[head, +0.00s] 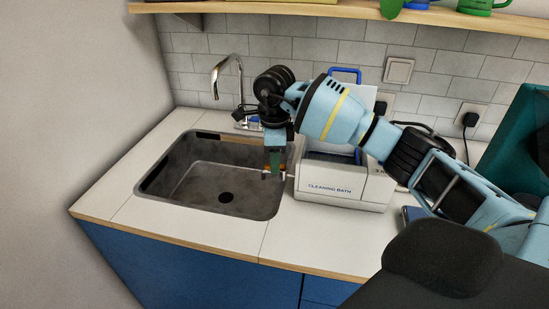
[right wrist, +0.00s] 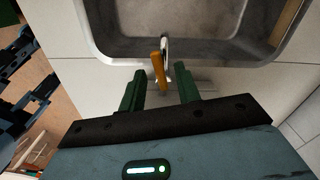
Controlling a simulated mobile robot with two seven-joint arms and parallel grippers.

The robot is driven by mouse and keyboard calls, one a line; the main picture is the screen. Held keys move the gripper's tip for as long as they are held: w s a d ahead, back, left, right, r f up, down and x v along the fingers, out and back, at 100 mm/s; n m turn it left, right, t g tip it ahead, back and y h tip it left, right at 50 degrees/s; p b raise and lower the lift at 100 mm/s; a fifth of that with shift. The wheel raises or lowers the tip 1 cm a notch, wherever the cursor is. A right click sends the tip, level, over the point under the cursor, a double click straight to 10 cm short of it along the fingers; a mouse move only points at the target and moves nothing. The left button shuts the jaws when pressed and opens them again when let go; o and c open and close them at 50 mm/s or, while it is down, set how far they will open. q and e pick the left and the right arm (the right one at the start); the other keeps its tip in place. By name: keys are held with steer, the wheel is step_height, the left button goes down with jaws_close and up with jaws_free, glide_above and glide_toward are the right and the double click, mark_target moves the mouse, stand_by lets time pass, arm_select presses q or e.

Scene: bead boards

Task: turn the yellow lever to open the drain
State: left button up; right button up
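The yellow lever (right wrist: 158,74) looks orange-yellow and stands at the sink's rim in the right wrist view, beside a small pale metal fitting. My right gripper (right wrist: 161,72) is open, with one green finger on each side of the lever and gaps visible. In the head view my right gripper (head: 274,163) points down at the right rim of the sink (head: 178,200) and largely hides the lever. The drain (head: 226,197) is a dark round spot in the basin floor; I cannot tell whether it is open. My left gripper is not in view.
A white box marked "CLEANING BATH" (head: 340,195) stands close to the right of my right gripper. A curved metal faucet (head: 222,68) rises behind the sink. The front counter (head: 235,238) is clear. A shelf (head: 340,10) runs along the wall above.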

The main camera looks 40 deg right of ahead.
steer(key=shift+c, duration=0.4)
steer(key=c, duration=0.5)
jaws_close()
steer(key=shift+w+d+r+m+p, duration=0.15)
steer(key=shift+m+p, duration=0.5)
steer(key=shift+m, duration=0.65)
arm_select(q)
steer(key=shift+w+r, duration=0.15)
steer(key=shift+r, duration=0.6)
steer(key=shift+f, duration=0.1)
arm_select(e)
steer(key=o, duration=0.6)
jaws_free()
